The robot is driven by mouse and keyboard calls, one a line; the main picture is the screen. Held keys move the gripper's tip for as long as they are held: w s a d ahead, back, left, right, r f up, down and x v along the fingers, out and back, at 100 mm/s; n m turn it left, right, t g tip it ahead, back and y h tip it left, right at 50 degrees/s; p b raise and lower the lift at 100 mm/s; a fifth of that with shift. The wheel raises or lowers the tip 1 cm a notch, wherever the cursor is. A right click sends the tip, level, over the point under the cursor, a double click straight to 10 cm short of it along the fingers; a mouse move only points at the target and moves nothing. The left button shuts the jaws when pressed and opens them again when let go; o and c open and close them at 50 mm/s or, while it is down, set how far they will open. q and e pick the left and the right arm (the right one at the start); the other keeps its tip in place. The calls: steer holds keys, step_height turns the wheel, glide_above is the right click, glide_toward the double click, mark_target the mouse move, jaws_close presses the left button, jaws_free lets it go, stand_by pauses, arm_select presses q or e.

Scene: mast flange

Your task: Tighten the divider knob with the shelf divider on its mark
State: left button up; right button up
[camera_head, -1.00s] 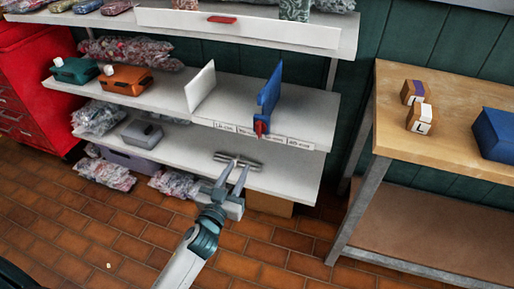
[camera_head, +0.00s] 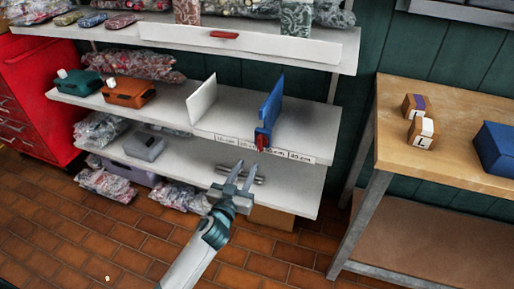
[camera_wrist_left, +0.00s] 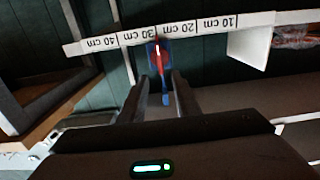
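The blue shelf divider (camera_head: 271,104) stands upright on the middle shelf. Its red divider knob (camera_head: 261,140) is at the shelf's front edge, over the white scale strip (camera_head: 298,156). In the left wrist view the knob (camera_wrist_left: 158,50) sits at the line between the upside-down 30 cm and 20 cm labels on the strip (camera_wrist_left: 213,24). My left gripper (camera_head: 246,167) is open and empty, below and in front of the knob. In the left wrist view its fingers (camera_wrist_left: 158,80) lie to either side of the knob's line, apart from it. My right gripper is not in view.
A white divider (camera_head: 202,98) stands left of the blue one. Orange (camera_head: 129,92) and teal (camera_head: 77,84) cases sit farther left. A wooden table (camera_head: 450,140) stands at right.

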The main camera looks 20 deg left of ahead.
mark_target(259, 145)
arm_select(q)
steer(key=w, duration=1)
steer(key=shift+w+d, duration=0.2)
steer(key=shift+w, duration=0.2)
jaws_close()
